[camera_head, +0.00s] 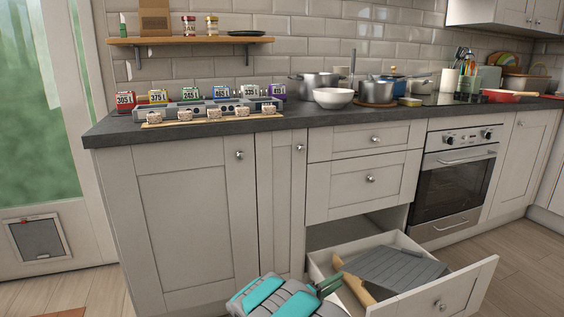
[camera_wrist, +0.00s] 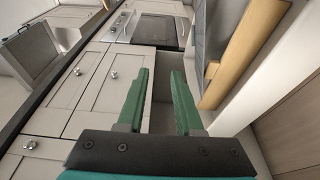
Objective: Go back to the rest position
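My gripper (camera_head: 330,283) is low in front of the cabinets in the head view, beside the left end of the pulled-out bottom drawer (camera_head: 460,290). In the wrist view, its two green fingers (camera_wrist: 158,73) stand apart with nothing held between them. It is open and empty. My teal and grey wrist shows at the bottom edge of the head view. I cannot tell whether a finger touches the drawer.
The open drawer holds a grey slatted item (camera_head: 395,267) and a wooden piece (camera_head: 357,288); the wooden piece also shows in the wrist view (camera_wrist: 240,55). The worktop (camera_head: 200,130) above carries numbered blocks, a white bowl (camera_head: 333,98) and pots. Floor at left is mostly clear.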

